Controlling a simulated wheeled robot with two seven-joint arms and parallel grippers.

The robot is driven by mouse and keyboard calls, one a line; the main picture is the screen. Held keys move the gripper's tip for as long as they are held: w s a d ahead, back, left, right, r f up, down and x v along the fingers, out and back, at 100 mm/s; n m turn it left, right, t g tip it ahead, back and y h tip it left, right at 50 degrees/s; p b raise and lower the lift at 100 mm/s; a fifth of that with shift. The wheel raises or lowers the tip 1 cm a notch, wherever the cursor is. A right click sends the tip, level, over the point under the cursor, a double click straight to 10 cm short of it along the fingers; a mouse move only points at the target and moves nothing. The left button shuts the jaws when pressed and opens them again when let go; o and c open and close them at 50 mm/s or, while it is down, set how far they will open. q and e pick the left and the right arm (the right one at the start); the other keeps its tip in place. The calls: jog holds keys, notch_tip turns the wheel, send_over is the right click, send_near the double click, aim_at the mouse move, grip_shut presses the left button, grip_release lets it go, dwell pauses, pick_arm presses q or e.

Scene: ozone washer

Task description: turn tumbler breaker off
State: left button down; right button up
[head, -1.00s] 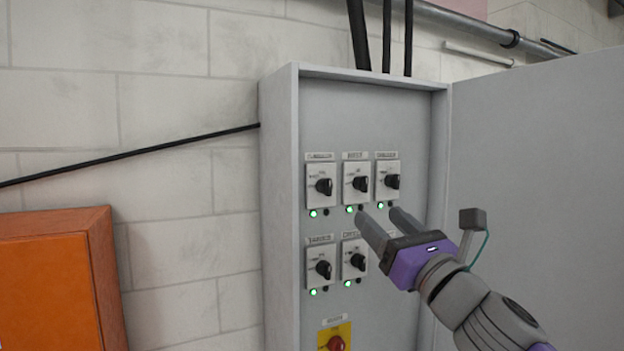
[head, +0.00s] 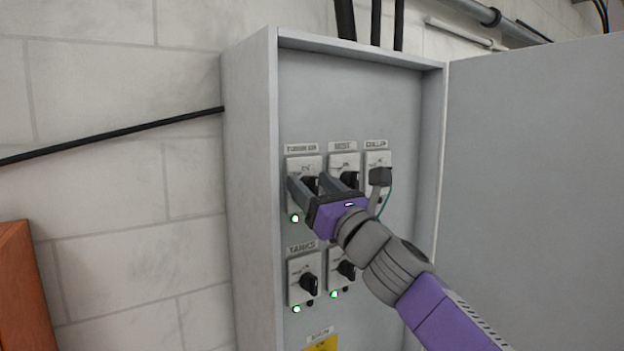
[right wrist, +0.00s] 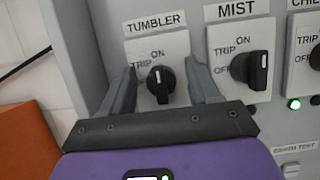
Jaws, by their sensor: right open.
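The tumbler breaker (head: 303,165) is the top left switch in the grey cabinet, a pale plate with a black rotary knob. In the right wrist view its label reads TUMBLER, and its knob (right wrist: 161,84) stands near upright between my fingers. A green light (head: 295,218) glows below it in the head view. My right gripper (head: 318,183) is open in front of the plate, one finger on each side of the knob, also in the right wrist view (right wrist: 162,88). I cannot tell whether a finger touches the knob. My left gripper is not in view.
The mist switch (right wrist: 243,68) is close to the right of my right finger. The chiller switch (head: 378,160) is further right. Two lower switches (head: 303,280) sit below. The cabinet's open door (head: 540,190) stands on the right. An orange box (head: 22,290) is at the lower left.

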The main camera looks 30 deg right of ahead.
jog(key=shift+r, duration=0.2)
jog(key=shift+w+f, duration=0.1)
jog(key=shift+w, duration=0.05)
jog(key=shift+c, duration=1)
jog(key=c, duration=0.8)
